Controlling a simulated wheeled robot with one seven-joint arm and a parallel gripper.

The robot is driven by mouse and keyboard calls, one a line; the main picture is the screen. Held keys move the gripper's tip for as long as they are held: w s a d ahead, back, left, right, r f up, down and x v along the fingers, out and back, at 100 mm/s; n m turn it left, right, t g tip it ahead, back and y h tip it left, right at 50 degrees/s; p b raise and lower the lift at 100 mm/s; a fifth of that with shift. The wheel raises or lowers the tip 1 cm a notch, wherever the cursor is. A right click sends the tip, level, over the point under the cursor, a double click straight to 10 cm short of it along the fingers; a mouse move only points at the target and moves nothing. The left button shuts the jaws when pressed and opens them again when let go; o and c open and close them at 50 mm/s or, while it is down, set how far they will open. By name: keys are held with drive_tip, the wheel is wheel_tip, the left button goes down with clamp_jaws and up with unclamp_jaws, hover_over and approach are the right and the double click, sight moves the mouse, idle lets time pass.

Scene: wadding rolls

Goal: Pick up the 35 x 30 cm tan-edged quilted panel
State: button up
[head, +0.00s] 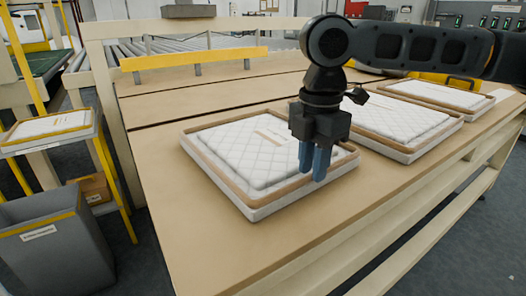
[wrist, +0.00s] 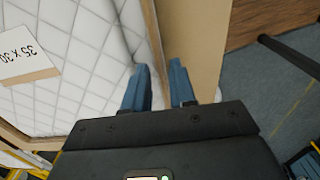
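The quilted panel (head: 235,150) is white with a diamond pattern and a tan edge, and lies flat in a shallow white-sided tray (head: 258,213) on the table. My gripper (head: 313,165) points down at the panel's right side. In the wrist view its two blue fingers (wrist: 160,88) stand apart, with the tan edge running down between them. I cannot tell whether they touch it. The panel's right corner is partly hidden by my gripper.
Two more quilted panels in trays, a middle one (head: 395,118) and a far one (head: 437,94), lie to the right. The wooden table (head: 190,235) is clear in front. A yellow rail (head: 195,59) stands behind. A grey bin (head: 52,245) and a small stand (head: 48,127) are at left.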

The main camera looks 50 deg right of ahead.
drive_tip(key=shift+f, duration=0.4)
clamp_jaws()
drive_tip(key=shift+r, duration=0.1)
